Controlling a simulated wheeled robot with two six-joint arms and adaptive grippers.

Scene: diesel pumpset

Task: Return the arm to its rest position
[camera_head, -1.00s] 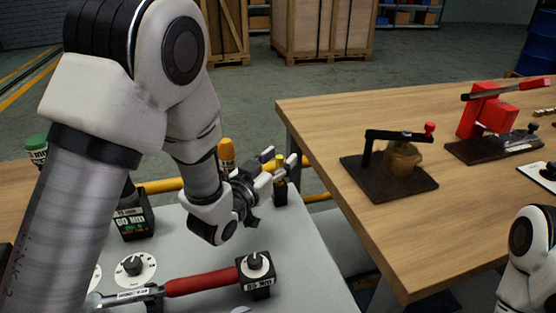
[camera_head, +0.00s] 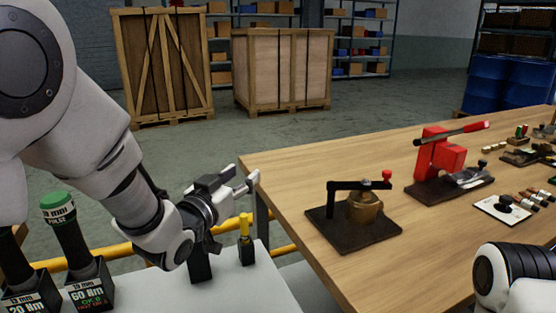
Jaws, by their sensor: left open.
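My left arm comes in from the left and reaches over the pale grey bench top (camera_head: 262,290). My left gripper (camera_head: 245,182) is open and nothing shows between its fingers. A yellow-handled tool (camera_head: 245,226) stands upright in a small black block below the gripper. A dark block (camera_head: 200,266) stands just under the wrist, partly covered by it. Only a white and black link of my right arm shows at the lower right; its gripper is out of view.
The wooden table (camera_head: 420,262) holds a brass pot with a black lever (camera_head: 364,206) and a red press (camera_head: 442,155). Black tool holders (camera_head: 88,285) stand on the bench at left. A yellow rail (camera_head: 115,251) runs behind the bench. Wooden crates (camera_head: 284,68) stand beyond, across open floor.

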